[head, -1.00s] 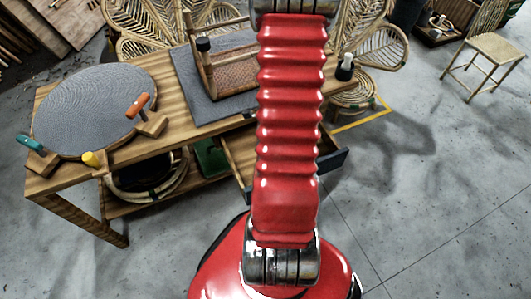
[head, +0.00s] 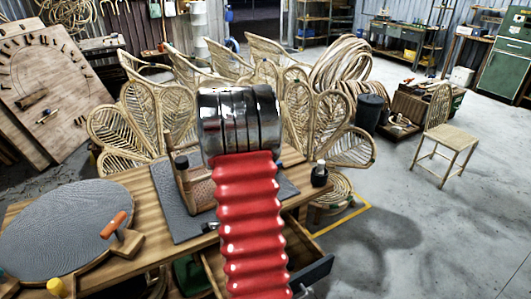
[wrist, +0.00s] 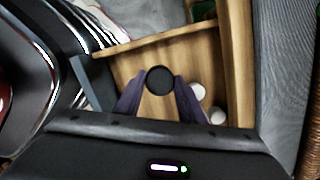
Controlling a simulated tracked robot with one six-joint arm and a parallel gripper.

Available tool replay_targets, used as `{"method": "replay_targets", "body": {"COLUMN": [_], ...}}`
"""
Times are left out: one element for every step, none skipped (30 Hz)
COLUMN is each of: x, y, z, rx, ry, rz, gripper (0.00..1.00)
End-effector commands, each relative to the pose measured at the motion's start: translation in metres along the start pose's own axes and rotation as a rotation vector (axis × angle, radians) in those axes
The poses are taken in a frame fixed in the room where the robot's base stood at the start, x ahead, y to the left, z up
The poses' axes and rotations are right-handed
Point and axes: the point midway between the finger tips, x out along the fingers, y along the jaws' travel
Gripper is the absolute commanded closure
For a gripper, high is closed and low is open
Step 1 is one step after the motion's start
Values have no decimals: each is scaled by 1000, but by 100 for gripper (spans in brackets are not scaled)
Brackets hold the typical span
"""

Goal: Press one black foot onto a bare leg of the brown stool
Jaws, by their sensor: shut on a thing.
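In the wrist view my gripper (wrist: 159,97) has its two dark purple fingers shut on a round black foot (wrist: 159,79). It is over an open wooden drawer (wrist: 185,60). In the head view the brown stool (head: 199,193) lies on a grey mat (head: 168,205) on the workbench, partly hidden behind my red arm. One of its legs, at the left, carries a dark cap (head: 181,162). The stool's other leg ends are hidden or unclear. My gripper is hidden in the head view.
White round pieces (wrist: 197,91) lie in the drawer. A dark bottle (head: 319,173) stands at the bench's right end. A round grey board (head: 65,232) with an orange-handled clamp (head: 113,225) covers the bench's left.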

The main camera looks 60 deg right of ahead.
Motion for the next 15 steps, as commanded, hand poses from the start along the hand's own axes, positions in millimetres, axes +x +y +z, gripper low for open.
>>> {"method": "replay_targets", "body": {"x": [-2, -3, -5, -6, -8, -10, -11, -13, -15, -17, -18, -21, -23, -25, -28], "y": [-5, -6, -8, -10, -10, -12, -12, -12, -12, -12, -12, -11, -10, -9, -7], "z": [18, 27, 39, 48, 58, 70, 79, 89, 101, 110, 120, 132, 141, 151, 163], "rx": [-93, -150, -223, -279, -334, -408, -465, -521, -596, -653, -709, -784, -841, -898, -973], "ry": [0, 0, 0, 0, 0, 0, 0, 0, 0, 0, 0, 0, 0, 0, 0], "rz": [11, 20, 32, 39, 48, 59, 68, 76, 88, 95, 105, 115, 124, 132, 144], "gripper": [85, 85, 85, 85, 85, 85, 85, 85, 85, 85, 85, 85, 85, 85, 85]}}
